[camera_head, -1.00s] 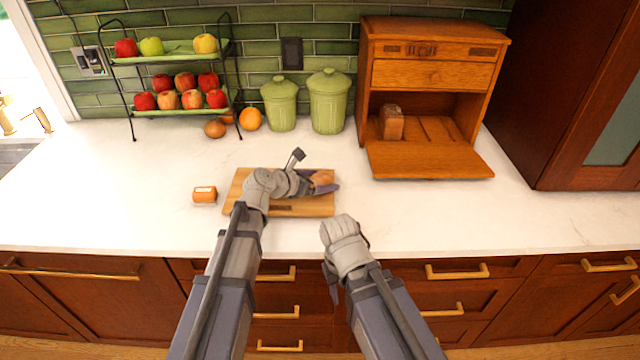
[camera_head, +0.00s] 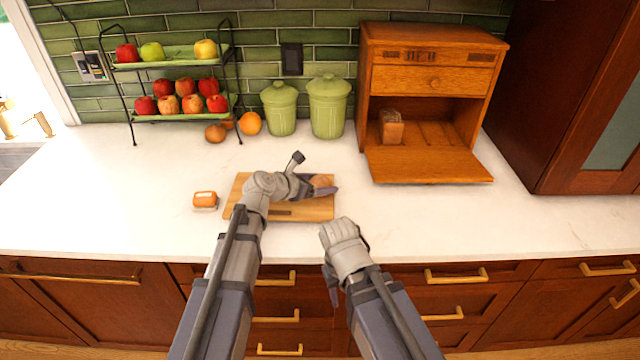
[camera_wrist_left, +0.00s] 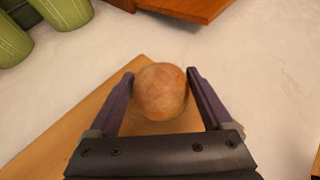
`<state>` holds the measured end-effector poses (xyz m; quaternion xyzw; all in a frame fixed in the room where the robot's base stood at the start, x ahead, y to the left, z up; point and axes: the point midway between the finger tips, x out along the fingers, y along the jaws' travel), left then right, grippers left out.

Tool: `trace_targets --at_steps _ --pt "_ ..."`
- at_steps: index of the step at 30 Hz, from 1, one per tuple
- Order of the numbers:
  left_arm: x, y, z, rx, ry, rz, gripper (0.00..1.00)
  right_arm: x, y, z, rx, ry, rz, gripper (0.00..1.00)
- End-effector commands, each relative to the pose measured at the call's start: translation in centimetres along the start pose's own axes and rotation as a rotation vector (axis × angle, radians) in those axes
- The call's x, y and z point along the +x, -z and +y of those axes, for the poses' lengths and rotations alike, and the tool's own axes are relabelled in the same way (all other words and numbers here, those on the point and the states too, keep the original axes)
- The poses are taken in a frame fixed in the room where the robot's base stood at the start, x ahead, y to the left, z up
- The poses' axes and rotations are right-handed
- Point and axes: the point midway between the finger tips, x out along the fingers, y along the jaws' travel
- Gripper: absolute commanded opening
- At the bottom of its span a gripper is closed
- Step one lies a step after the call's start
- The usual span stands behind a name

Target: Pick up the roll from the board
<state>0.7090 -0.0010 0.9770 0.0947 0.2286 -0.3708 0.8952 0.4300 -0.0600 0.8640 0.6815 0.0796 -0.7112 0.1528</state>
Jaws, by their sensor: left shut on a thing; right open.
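The roll (camera_head: 321,181) is round and brown. It is at the right end of the wooden board (camera_head: 285,212) on the counter. My left gripper (camera_wrist_left: 161,74) is shut on the roll, with one purple finger on each side of it in the left wrist view (camera_wrist_left: 161,95). Whether the roll touches the board or is just above it, I cannot tell. My right gripper (camera_head: 332,284) is open, low in front of the counter edge, and mostly hidden by its own wrist.
A small orange-brown packaged item (camera_head: 205,199) lies left of the board. A wooden bread box (camera_head: 430,166) with its front flap down stands at the back right. Green canisters (camera_head: 328,108) and a fruit rack (camera_head: 182,117) stand behind. The counter's right side is clear.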

Motion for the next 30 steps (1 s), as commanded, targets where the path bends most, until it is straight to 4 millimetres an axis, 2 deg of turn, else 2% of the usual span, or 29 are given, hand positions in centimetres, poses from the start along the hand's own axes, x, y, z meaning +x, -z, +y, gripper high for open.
trace_targets --at_steps 12,18,30 --pt "-3.1 -5.6 0.0 0.0 0.0 0.0 0.32 -6.4 -0.4 0.6 0.0 0.0 0.0 0.5" --pt "-4.3 -7.8 0.0 0.0 0.0 0.0 0.32 -8.8 -0.5 0.8 0.0 0.0 0.0 0.5" --pt "-4.4 -8.1 0.0 0.0 0.0 0.0 0.31 -9.2 -0.5 0.9 0.0 0.0 0.0 0.5"
